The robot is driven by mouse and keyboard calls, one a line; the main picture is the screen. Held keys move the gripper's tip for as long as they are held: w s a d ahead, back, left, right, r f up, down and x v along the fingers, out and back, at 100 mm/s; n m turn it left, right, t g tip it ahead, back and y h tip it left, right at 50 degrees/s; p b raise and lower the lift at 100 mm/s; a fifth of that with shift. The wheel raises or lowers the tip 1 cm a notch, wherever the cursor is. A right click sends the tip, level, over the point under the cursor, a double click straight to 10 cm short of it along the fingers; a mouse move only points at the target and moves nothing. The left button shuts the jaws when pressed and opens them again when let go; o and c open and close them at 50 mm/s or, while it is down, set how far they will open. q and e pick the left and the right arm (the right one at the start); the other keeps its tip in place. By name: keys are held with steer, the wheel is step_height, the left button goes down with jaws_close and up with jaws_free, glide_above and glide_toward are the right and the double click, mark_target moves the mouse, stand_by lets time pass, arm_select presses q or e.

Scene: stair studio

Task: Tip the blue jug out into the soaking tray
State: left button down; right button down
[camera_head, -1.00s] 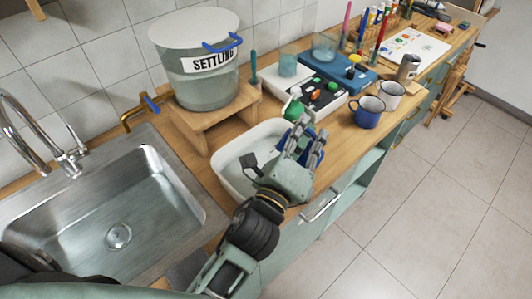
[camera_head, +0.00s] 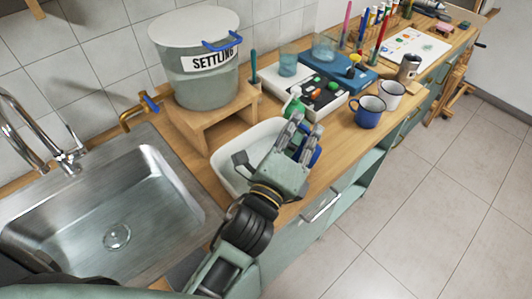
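The soaking tray (camera_head: 231,170) is a white, shallow tub on the wooden counter, right of the sink. My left gripper (camera_head: 307,123) reaches over the tray's right side, with its fingers pointing toward the back. A blue piece (camera_head: 314,156), which looks like part of the blue jug, shows at the right edge of the fingers. The rest of it is hidden behind my gripper, so its tilt and the grip on it cannot be made out. My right gripper is not in view.
A steel sink (camera_head: 118,215) lies to the left. A settling bucket (camera_head: 203,85) stands on a wooden stand (camera_head: 196,127) behind the tray. A green item (camera_head: 294,106), a paint box (camera_head: 322,97), a blue mug (camera_head: 368,113) and a white mug (camera_head: 391,94) stand to the right.

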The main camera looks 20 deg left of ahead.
arm_select(q)
steer(key=shift+w+a+f+n+b, duration=0.1)
steer(key=shift+w+a+n+b, duration=0.1)
steer(key=shift+a+n+b, duration=0.4)
steer(key=shift+a+f+n+y, duration=0.2)
steer(key=shift+n+y, duration=0.1)
steer(key=shift+n, duration=0.1)
steer(key=shift+w+a+f+n, duration=0.2)
steer(key=shift+a+n, duration=0.2)
steer(key=shift+n, duration=0.2)
stand_by(0.4)
steer(key=shift+w+a+r+n+p, duration=0.1)
steer(key=shift+a+r+n+p, duration=0.15)
steer(key=shift+a+n+p, duration=0.55)
steer(key=shift+w+a+r+n+y+p, duration=0.15)
steer(key=shift+a+n+y+p, duration=0.3)
steer(key=shift+n, duration=0.45)
steer(key=shift+a+n, duration=0.4)
steer(key=shift+w+a+p, duration=0.1)
steer(key=shift+a+p, duration=0.05)
steer(key=shift+p, duration=0.15)
